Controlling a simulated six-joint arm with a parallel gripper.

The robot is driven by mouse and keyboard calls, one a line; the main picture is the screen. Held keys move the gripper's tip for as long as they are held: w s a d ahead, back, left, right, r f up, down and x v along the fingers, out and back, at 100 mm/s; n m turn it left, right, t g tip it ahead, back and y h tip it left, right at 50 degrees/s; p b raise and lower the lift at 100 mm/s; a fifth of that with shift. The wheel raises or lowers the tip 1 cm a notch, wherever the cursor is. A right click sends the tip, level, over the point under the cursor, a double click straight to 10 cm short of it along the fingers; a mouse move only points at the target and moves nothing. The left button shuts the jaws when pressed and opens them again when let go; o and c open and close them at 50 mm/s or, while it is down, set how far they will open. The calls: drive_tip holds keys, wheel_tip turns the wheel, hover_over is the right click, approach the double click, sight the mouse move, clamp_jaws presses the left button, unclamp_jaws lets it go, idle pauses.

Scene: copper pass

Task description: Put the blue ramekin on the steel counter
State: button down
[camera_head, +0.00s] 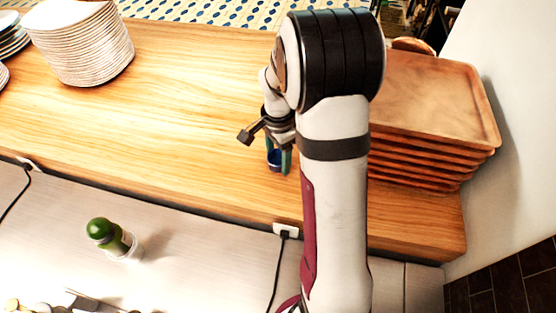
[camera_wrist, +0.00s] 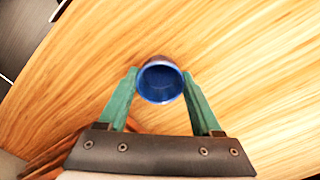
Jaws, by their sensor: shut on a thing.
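The blue ramekin (camera_wrist: 160,82) is between the two green fingers of my gripper (camera_wrist: 160,78) in the wrist view, its open top facing the camera. In the head view the ramekin (camera_head: 274,158) shows small and partly hidden by a finger, over the wooden shelf. My gripper (camera_head: 280,160) is shut on it and points down. I cannot tell whether the ramekin touches the wood. The steel counter (camera_head: 190,225) lies in front of and below the wooden shelf in the head view.
A stack of wooden trays (camera_head: 430,100) stands right of my arm. A tall stack of plates (camera_head: 82,42) stands at the back left. Utensils (camera_head: 75,301) lie front left.

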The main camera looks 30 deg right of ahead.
sight(278, 164)
wheel_tip(278, 164, up, 10)
drive_tip(key=a+r+n, duration=0.8)
drive_tip(key=a+n, duration=0.6)
drive_tip(key=n, duration=0.3)
drive_tip(key=w+a+f+n, duration=0.2)
drive_tip(key=w+a, duration=0.4)
drive_tip(key=a, duration=0.6)
drive_tip(key=s+a+f+n, duration=0.1)
drive_tip(key=s+a+f, duration=0.15)
drive_tip(key=a, duration=0.75)
drive_tip(key=s+a+f, duration=0.1)
drive_tip(key=a+f, duration=0.3)
drive_tip(key=a, duration=0.6)
drive_tip(key=s+a+f+n, duration=0.15)
drive_tip(key=a+f, duration=0.25)
drive_tip(key=a, duration=0.5)
drive_tip(key=s+a+f, duration=0.5)
drive_tip(key=s+a, duration=0.3)
drive_tip(key=a, duration=0.1)
drive_tip(key=shift+n, duration=0.25)
drive_tip(key=shift+s+a+f, duration=0.1)
drive_tip(key=shift+s+f, duration=0.25)
drive_tip(key=shift+f, duration=1.2)
drive_tip(key=shift+s+a+f, duration=0.15)
drive_tip(key=shift+s+f, duration=0.15)
drive_tip(key=shift+f, duration=1.3)
drive_tip(key=shift+s+a+f, duration=0.1)
drive_tip(key=shift+s+f, duration=0.25)
drive_tip(key=shift+f, duration=1.2)
